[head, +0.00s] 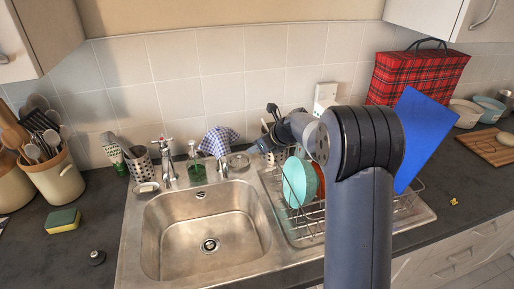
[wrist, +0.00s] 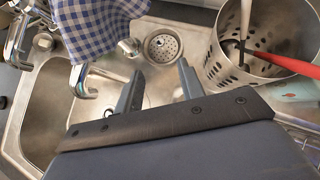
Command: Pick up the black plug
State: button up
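The black plug (head: 97,257) is a small, dark, round piece lying on the dark counter to the left of the sink in the head view. I cannot pick it out for sure in the wrist view. Part of the gripper is hidden by my arm in the head view.
The steel sink (head: 165,235) lies between the plug and my arm. A yellow-green sponge (head: 63,220) and a utensil crock (head: 55,178) stand near the plug. The tap (head: 166,160), soap bottle (head: 196,165), checked cloth (head: 219,139) and dish rack (head: 305,222) are obstacles.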

aim_at(94, 255)
jog(key=k, duration=0.15)
jog(key=k+j+u, duration=0.15)
jog(key=u, duration=0.25)
jog(key=i+l+u, duration=0.1)
jog(key=u, duration=0.4)
jog(key=l+u, duration=0.1)
jog(key=u, duration=0.35)
jog(key=i+l+u, duration=0.1)
jog(key=u, duration=0.4)
